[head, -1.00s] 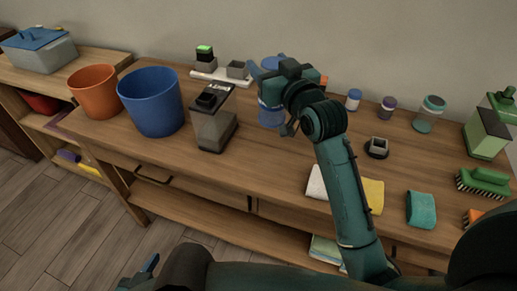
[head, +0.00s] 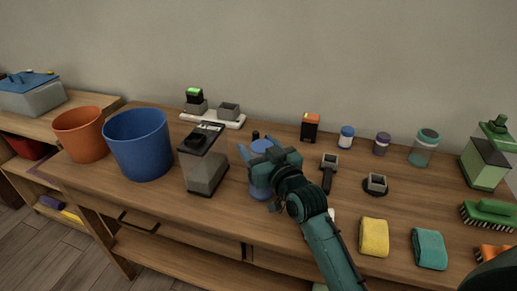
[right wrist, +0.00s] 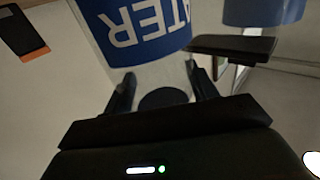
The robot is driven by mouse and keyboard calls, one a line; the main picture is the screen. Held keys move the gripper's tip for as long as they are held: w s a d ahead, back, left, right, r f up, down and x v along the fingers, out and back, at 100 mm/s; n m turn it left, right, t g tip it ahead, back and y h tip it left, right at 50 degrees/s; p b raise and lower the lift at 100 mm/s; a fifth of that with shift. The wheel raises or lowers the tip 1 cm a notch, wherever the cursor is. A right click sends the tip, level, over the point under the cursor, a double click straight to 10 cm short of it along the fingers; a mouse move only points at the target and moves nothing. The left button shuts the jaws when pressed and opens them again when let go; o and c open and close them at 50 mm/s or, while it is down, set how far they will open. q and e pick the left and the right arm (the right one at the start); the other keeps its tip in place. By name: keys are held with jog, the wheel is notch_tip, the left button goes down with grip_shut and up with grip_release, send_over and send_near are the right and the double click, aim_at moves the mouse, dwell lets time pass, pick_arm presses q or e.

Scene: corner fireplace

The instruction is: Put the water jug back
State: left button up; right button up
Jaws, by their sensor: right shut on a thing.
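The water jug (head: 260,191) is a blue cylinder standing upright over the workbench, partly hidden by my right gripper. In the right wrist view the jug (right wrist: 150,45) shows a blue band with upside-down white letters, part of "WATER". My right gripper (head: 262,172) is closed around the jug, and in the right wrist view its two dark fingers (right wrist: 164,92) lie on either side of it. I cannot tell whether the jug's base touches the bench. My left gripper is not in view.
A grey container with a black top (head: 207,174) stands close left of the jug. A blue bucket (head: 139,146) and an orange bucket (head: 80,136) stand farther left.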

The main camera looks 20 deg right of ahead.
jog(key=o, duration=1)
jog(key=shift+f, duration=0.1)
jog(key=o, duration=0.5)
jog(key=shift+c, duration=0.2)
jog(key=s+d, duration=0.2)
jog(key=s, duration=0.9)
jog(key=shift+s+d, duration=0.15)
jog(key=shift+s, duration=0.25)
jog(key=shift+r, duration=0.2)
